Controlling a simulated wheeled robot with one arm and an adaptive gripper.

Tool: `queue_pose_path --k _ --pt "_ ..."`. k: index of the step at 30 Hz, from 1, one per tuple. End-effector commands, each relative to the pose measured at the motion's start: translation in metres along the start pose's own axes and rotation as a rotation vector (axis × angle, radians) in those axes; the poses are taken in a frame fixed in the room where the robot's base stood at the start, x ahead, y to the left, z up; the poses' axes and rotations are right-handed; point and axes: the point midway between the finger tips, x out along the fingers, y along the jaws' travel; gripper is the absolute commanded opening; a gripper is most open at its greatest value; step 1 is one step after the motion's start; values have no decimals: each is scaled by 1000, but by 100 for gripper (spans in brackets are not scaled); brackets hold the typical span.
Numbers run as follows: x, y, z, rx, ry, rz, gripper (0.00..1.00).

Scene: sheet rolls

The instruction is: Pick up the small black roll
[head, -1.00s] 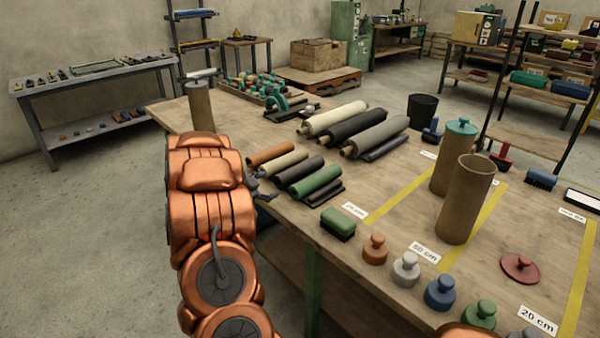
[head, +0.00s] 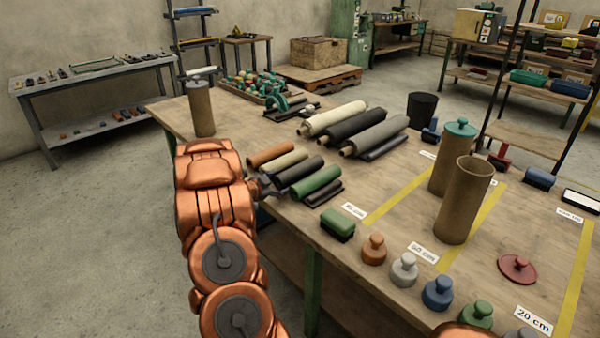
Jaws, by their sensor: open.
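The small black roll (head: 301,170) lies on the wooden table in a row of small rolls. It is between the beige roll (head: 283,166) and the green roll (head: 317,182). My gripper (head: 270,187) is at the table's left edge, close to the near-left end of the black roll. Its dark fingers are small in the view and partly hidden by my orange arm. The gripper is open and nothing shows in it. I cannot tell whether a finger touches the roll.
An orange roll (head: 270,154) lies behind the beige one, and a thin dark piece (head: 323,194) lies in front of the green one. Larger rolls, including a big black roll (head: 355,127), lie farther back. A green-topped block (head: 338,225) and knobbed weights stand nearer.

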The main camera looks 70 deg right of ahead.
Motion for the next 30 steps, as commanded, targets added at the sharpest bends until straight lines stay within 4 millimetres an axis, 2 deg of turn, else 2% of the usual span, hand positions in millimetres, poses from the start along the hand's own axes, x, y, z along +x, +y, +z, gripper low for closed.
queue_pose_path --k 2,22,30 --pt "0 0 0 0 0 0 69" --pt "0 0 0 0 0 1 0" --pt "0 -1 -1 0 1 0 0"
